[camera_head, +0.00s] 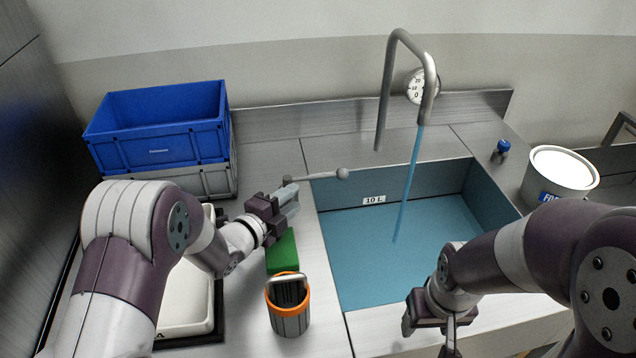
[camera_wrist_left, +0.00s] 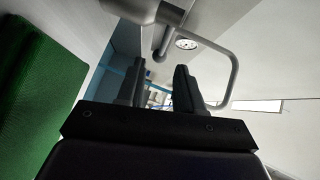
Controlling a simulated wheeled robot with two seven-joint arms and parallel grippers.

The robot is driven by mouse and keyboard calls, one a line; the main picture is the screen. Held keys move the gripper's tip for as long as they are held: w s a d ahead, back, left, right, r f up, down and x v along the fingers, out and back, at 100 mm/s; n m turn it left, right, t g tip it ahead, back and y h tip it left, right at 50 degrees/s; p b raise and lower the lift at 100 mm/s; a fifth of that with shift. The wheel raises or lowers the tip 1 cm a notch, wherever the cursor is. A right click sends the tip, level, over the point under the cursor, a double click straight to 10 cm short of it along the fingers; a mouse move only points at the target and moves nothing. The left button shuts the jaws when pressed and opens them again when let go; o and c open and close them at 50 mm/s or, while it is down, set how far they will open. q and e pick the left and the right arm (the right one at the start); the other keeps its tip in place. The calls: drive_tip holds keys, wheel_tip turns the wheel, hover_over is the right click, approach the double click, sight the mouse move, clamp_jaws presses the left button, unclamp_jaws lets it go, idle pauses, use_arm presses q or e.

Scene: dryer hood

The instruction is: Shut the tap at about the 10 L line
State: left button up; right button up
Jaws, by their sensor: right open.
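The grey tap (camera_head: 388,85) arches over the blue sink (camera_head: 340,190), and a blue water stream (camera_head: 408,185) runs from its spout. The water surface (camera_head: 375,255) meets the back wall close to the lower edge of the white "10 L" label (camera_head: 374,200). A grey lever with a round knob (camera_head: 342,173) lies by the sink's back left corner. My left gripper (camera_head: 291,198) is open just in front of the lever; its fingers (camera_wrist_left: 160,88) stand apart in the left wrist view. My right gripper (camera_head: 440,335) is open near the sink's front edge.
A round dial (camera_head: 416,88) is behind the tap. A green block (camera_head: 283,250) and an orange-rimmed caddy (camera_head: 288,312) stand left of the sink. Blue crate (camera_head: 160,135) at back left; white bucket (camera_head: 560,175) and small blue-capped bottle (camera_head: 502,150) at right.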

sight(325, 176)
use_arm(q)
drive_tip(key=shift+m, duration=0.3)
drive_tip(key=w+d, duration=0.1)
drive_tip(key=d, duration=0.1)
drive_tip(key=w+d+p, duration=0.1)
drive_tip(key=d, duration=0.1)
drive_tip(key=shift+w+r, duration=0.15)
drive_tip(key=shift+w, duration=0.25)
use_arm(e)
drive_tip(key=shift+s+d+r, duration=0.4)
drive_tip(key=shift+s+r, duration=0.05)
drive_tip(key=shift+r, duration=0.05)
use_arm(q)
drive_tip(key=x, duration=0.3)
drive_tip(key=p+x, duration=0.1)
drive_tip(key=x, duration=0.2)
drive_tip(key=shift+w+a, duration=0.1)
drive_tip(key=shift+w, duration=0.45)
use_arm(e)
drive_tip(key=shift+w+a+r, duration=0.2)
drive_tip(key=shift+w+r, duration=0.1)
drive_tip(key=shift+r, duration=0.05)
use_arm(q)
drive_tip(key=shift+w+d+f, duration=0.2)
drive_tip(key=shift+w+d, duration=0.25)
use_arm(e)
drive_tip(key=shift+s+d, duration=0.1)
drive_tip(key=shift+s, duration=0.05)
use_arm(q)
clamp_jaws()
